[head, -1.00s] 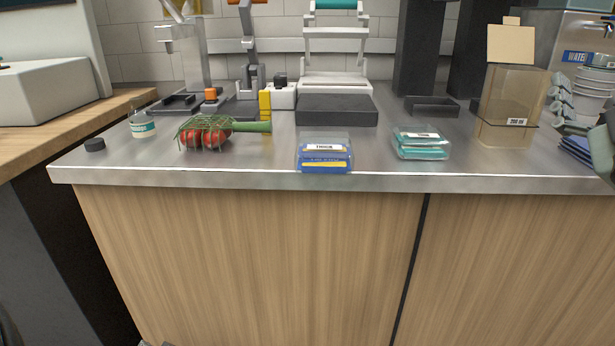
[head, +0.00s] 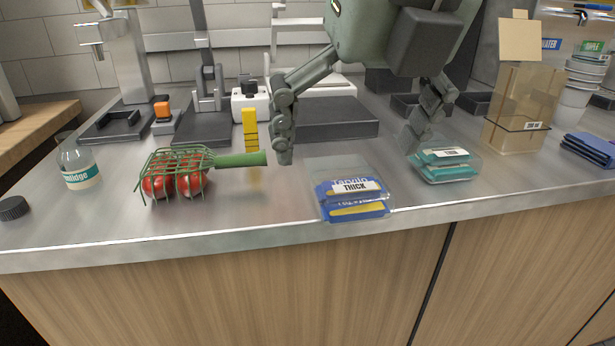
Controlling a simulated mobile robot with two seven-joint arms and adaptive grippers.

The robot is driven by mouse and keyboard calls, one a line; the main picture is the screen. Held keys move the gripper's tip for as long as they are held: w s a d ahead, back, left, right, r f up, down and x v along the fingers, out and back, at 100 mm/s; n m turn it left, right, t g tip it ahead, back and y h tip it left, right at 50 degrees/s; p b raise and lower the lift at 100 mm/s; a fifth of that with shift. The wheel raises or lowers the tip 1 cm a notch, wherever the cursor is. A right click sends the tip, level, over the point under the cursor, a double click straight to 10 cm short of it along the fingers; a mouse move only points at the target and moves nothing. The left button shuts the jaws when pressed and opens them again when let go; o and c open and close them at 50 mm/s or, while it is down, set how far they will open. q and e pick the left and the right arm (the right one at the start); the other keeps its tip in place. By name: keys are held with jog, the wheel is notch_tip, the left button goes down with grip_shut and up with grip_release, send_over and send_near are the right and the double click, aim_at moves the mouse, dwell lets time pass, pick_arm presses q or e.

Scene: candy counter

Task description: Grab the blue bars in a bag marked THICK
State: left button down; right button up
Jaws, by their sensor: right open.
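The clear bag of blue bars (head: 349,207) lies near the counter's front edge, its white label reading THICK. My right gripper (head: 350,148) is open above and behind the bag. Its two grey fingers are spread wide, one to the left of the bag and one to the right. The right finger overlaps the edge of a clear bag of teal bars (head: 446,168) in the picture; I cannot tell whether they touch. My left gripper does not show.
Red balls in a green net (head: 190,172) with a green handle, and a bottle (head: 77,163), stand at left. A yellow block (head: 250,130) stands behind the net's handle. A tan container (head: 521,108) and dark blue packets (head: 590,148) are at right. Bare counter lies left of the THICK bag.

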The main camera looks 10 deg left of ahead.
aim_at(351, 180)
jog(key=shift+w+d+r+m+h, duration=0.2)
jog(key=shift+w+d+m+h, duration=0.15)
jog(key=shift+w+d, duration=0.2)
jog(key=shift+w+f+t, duration=0.15)
jog(key=shift+f+t, duration=0.1)
jog(key=shift+t, duration=0.05)
jog(key=p+x, duration=0.1)
jog(key=x, duration=0.6)
jog(key=shift+d, duration=0.15)
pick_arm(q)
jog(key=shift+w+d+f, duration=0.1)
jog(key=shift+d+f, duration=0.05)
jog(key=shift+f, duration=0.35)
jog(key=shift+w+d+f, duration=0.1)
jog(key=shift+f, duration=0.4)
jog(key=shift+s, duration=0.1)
pick_arm(e)
jog(key=shift+c, duration=0.6)
jog(key=c, duration=1.2)
